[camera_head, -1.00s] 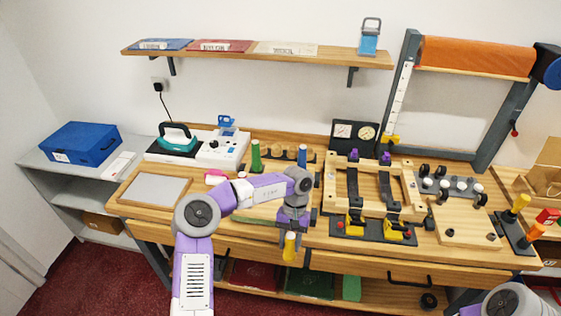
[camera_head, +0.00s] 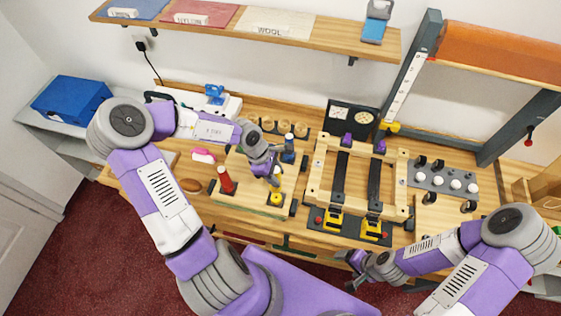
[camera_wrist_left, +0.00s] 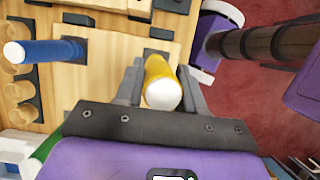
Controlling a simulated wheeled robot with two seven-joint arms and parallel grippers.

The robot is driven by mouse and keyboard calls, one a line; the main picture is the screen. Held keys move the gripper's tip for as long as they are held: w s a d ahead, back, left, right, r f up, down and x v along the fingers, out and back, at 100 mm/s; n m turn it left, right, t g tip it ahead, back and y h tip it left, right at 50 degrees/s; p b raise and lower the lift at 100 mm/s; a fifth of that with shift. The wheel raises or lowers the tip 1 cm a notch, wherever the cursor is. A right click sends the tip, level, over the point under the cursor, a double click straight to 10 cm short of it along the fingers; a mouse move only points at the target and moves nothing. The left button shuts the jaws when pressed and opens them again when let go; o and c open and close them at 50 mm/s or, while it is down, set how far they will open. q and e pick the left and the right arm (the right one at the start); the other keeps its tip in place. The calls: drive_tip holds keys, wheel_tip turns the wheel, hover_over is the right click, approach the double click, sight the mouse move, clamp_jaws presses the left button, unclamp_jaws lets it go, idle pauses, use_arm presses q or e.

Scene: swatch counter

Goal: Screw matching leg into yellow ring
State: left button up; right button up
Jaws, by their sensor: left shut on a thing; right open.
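My left gripper (camera_head: 274,182) is shut on a yellow leg with a white end (camera_wrist_left: 163,90), which shows between the fingers in the left wrist view. The gripper is over the front right corner of a pale wooden board (camera_head: 245,197). A yellow piece (camera_head: 277,199) shows just below the fingers; I cannot tell whether it is the leg or the yellow ring. A dark square plate (camera_wrist_left: 154,52) shows behind the leg, and contact is unclear. My right gripper (camera_head: 350,271) is open and empty before the table's front edge.
A wooden clamp frame (camera_head: 312,190) with yellow and black parts stands right of the board. Small wooden cups (camera_head: 284,126) are behind it. A pink item (camera_head: 204,155) and a brown oval item (camera_head: 190,186) lie to its left. A shelf (camera_head: 330,43) hangs above.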

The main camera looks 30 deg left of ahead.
use_arm(q)
drive_tip(key=shift+s+f, duration=0.15)
drive_tip(key=shift+f, duration=2.7)
drive_tip(key=shift+d+f, duration=0.1)
drive_tip(key=shift+f, duration=0.75)
